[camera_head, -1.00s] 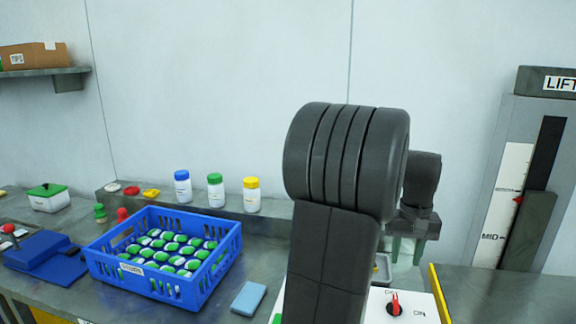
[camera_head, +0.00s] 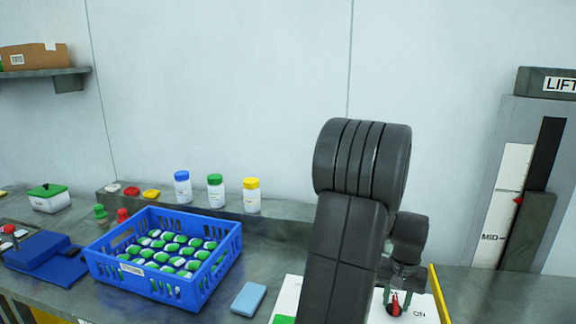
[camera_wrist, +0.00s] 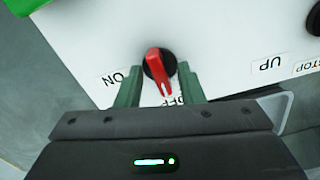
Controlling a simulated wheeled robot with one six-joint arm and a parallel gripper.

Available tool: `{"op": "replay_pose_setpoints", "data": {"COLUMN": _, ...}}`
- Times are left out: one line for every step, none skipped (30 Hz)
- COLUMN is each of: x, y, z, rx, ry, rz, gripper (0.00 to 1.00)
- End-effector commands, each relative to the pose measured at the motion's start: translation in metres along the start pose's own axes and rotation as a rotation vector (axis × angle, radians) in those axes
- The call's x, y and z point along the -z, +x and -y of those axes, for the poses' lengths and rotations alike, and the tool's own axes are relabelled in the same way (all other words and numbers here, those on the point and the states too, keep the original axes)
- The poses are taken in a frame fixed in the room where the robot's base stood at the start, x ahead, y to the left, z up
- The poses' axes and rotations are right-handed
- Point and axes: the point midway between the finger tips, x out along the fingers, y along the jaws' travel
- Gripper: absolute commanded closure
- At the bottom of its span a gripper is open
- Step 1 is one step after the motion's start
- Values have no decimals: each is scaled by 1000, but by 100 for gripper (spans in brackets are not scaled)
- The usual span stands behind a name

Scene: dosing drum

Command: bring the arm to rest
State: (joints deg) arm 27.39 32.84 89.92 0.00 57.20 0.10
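My gripper (camera_head: 397,297) is low over the white control panel (camera_head: 287,298), at the red rotary knob (camera_head: 395,306). In the wrist view its two green fingers (camera_wrist: 160,82) are apart, one on each side of the red knob (camera_wrist: 158,62). A gap shows between the knob and each finger, so the gripper is open and empty. The knob's white mark points toward the OFF label, which is partly hidden; the ON label (camera_wrist: 115,80) is to its left. My dark arm covers part of the panel in the head view.
A blue crate (camera_head: 163,282) of green-and-white bottles stands left of my arm, with a light-blue block (camera_head: 249,299) beside it. Three capped bottles (camera_head: 215,192) stand on the back ledge. A lift column (camera_head: 508,190) stands at right. UP and STOP labels (camera_wrist: 270,65) lie right of the knob.

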Motion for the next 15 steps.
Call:
{"op": "replay_pose_setpoints", "data": {"x": 0, "y": 0, "z": 0, "rx": 0, "ry": 38, "rz": 0, "gripper": 65}}
{"op": "replay_pose_setpoints", "data": {"x": 0, "y": 0, "z": 0, "rx": 0, "ry": 63, "rz": 0, "gripper": 65}}
{"op": "replay_pose_setpoints", "data": {"x": 0, "y": 0, "z": 0, "rx": 0, "ry": 95, "rz": 0, "gripper": 65}}
{"op": "replay_pose_setpoints", "data": {"x": 0, "y": 0, "z": 0, "rx": 0, "ry": 120, "rz": 0, "gripper": 65}}
{"op": "replay_pose_setpoints", "data": {"x": 0, "y": 0, "z": 0, "rx": 0, "ry": 145, "rz": 0, "gripper": 65}}
{"op": "replay_pose_setpoints", "data": {"x": 0, "y": 0, "z": 0, "rx": 0, "ry": 178, "rz": 0, "gripper": 65}}
{"op": "replay_pose_setpoints", "data": {"x": 0, "y": 0, "z": 0, "rx": 0, "ry": 203, "rz": 0, "gripper": 65}}
{"op": "replay_pose_setpoints", "data": {"x": 0, "y": 0, "z": 0, "rx": 0, "ry": 227, "rz": 0, "gripper": 65}}
{"op": "replay_pose_setpoints", "data": {"x": 0, "y": 0, "z": 0, "rx": 0, "ry": 260, "rz": 0, "gripper": 65}}
{"op": "replay_pose_setpoints", "data": {"x": 0, "y": 0, "z": 0, "rx": 0, "ry": 284, "rz": 0, "gripper": 65}}
{"op": "replay_pose_setpoints", "data": {"x": 0, "y": 0, "z": 0, "rx": 0, "ry": 309, "rz": 0, "gripper": 65}}
{"op": "replay_pose_setpoints", "data": {"x": 0, "y": 0, "z": 0, "rx": 0, "ry": 341, "rz": 0, "gripper": 65}}
{"op": "replay_pose_setpoints", "data": {"x": 0, "y": 0, "z": 0, "rx": 0, "ry": 365, "rz": 0, "gripper": 65}}
{"op": "replay_pose_setpoints", "data": {"x": 0, "y": 0, "z": 0, "rx": 0, "ry": 387, "rz": 0, "gripper": 65}}
{"op": "replay_pose_setpoints", "data": {"x": 0, "y": 0, "z": 0, "rx": 0, "ry": 415, "rz": 0, "gripper": 65}}
